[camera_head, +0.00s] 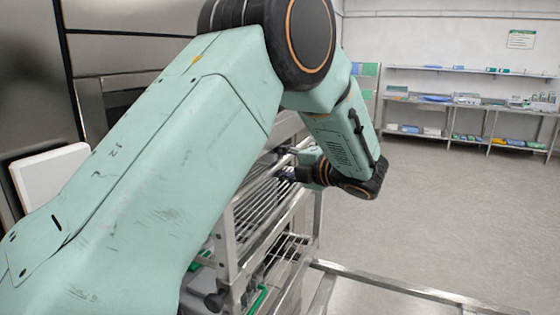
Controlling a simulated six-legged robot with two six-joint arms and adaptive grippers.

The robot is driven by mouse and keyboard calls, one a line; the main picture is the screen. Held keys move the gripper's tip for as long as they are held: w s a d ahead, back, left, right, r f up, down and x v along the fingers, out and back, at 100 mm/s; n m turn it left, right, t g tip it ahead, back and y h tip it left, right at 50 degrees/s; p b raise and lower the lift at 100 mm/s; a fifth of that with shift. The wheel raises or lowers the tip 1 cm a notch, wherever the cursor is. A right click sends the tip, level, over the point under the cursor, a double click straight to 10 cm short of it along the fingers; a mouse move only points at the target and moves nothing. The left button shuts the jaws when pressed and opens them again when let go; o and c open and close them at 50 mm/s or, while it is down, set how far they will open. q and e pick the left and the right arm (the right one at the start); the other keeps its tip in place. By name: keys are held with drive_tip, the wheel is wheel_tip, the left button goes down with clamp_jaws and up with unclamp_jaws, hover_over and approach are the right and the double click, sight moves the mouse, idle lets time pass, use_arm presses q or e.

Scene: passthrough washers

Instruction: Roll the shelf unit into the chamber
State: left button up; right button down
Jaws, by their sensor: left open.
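The shelf unit (228,245) is a metal frame with wire shelves, standing low in the middle, partly behind my left arm. Green-edged items show on its lower level. My left gripper (284,174) is open at the far upper end of the unit, close to its top rails. Its fingertips are small and dark, and I cannot tell whether they touch the frame. My left arm hides much of the unit and what lies behind it. The chamber opening cannot be made out. My right gripper is not in view.
Dark and steel panels (110,52) stand at the left, with a white panel (50,172) in front. A metal rail (400,284) runs low across the floor at the right. Shelves and steel tables (465,105) with supplies line the back wall. The grey floor between is clear.

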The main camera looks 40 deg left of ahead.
use_arm(q)
drive_tip(key=shift+a, duration=0.15)
drive_tip(key=shift+w+f, duration=0.15)
drive_tip(key=shift+w, duration=0.1)
drive_tip(key=shift+c, duration=0.3)
drive_tip(key=shift+w, duration=0.15)
drive_tip(key=shift+c, duration=0.6)
drive_tip(key=shift+s, duration=0.3)
drive_tip(key=c, duration=0.6)
drive_tip(key=shift+w, duration=0.1)
clamp_jaws()
